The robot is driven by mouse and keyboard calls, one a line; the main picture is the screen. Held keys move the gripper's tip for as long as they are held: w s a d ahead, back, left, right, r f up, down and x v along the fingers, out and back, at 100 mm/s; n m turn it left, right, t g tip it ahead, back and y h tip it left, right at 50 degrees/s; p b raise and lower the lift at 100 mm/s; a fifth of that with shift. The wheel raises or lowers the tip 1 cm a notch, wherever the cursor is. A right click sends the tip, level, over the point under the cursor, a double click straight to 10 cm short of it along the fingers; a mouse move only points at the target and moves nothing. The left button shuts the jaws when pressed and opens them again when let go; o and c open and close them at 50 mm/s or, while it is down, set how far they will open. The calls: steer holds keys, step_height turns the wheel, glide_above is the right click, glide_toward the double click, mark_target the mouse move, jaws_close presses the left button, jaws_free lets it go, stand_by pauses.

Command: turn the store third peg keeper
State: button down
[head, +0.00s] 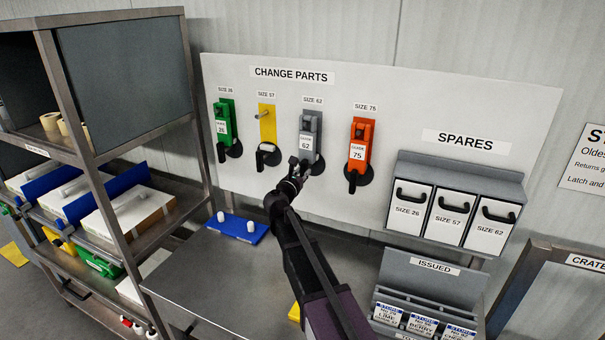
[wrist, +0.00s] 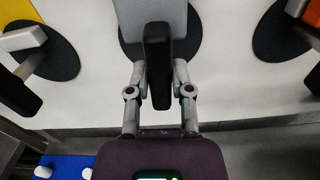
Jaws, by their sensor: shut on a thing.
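The third peg on the change parts board (head: 380,85) is the SIZE 62 place, with a grey guide part (head: 308,130) hanging on it. At its foot is a keeper with a black handle on a round black disc (head: 318,167). My gripper (head: 296,180) reaches up to this keeper from below. In the wrist view the two fingers are closed on the sides of the black keeper handle (wrist: 157,75), which points straight down. The grey part (wrist: 130,22) and the disc (wrist: 188,40) show behind it. The fingertips are partly hidden behind the handle.
To the left are a green SIZE 26 part (head: 223,125) and an empty yellow SIZE 57 place (head: 267,122); to the right is an orange SIZE 75 part (head: 361,140). A blue tray with white pegs (head: 238,230) lies on the bench. The spares bins (head: 455,212) are further right.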

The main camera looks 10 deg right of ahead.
steer(key=shift+n, duration=0.4)
steer(key=c, duration=0.5)
jaws_free()
steer(key=v, duration=1.2)
steer(key=shift+d, duration=0.1)
